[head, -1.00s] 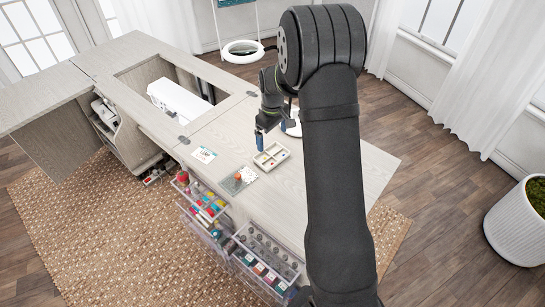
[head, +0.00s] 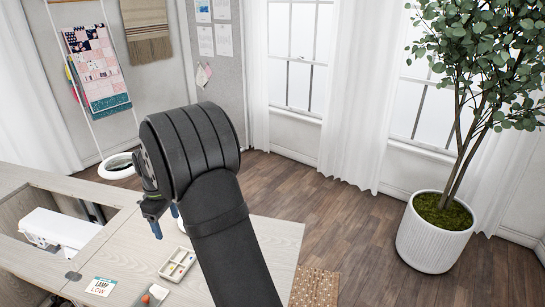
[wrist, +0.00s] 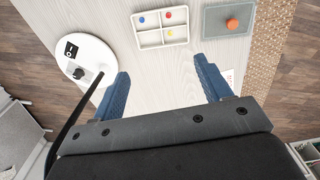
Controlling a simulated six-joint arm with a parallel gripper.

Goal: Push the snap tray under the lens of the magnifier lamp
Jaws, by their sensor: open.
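The snap tray (head: 178,264) is a pale divided tray lying on the table, with small coloured snaps in its compartments. It also shows in the wrist view (wrist: 160,44), beyond my fingertips and apart from them. The magnifier lamp's white ring head (head: 118,165) is at the far left in the head view, away from the tray. Its round white base (wrist: 100,52) stands beside the tray in the wrist view; my arm mostly hides it in the head view. My gripper (wrist: 161,85) is open and empty, its blue fingers above the table; one shows in the head view (head: 154,228).
A card (head: 101,286) lies near the front, and a white sewing machine (head: 60,232) sits in the cabinet opening. Table right of my arm is clear. A potted plant (head: 436,235) stands on the floor.

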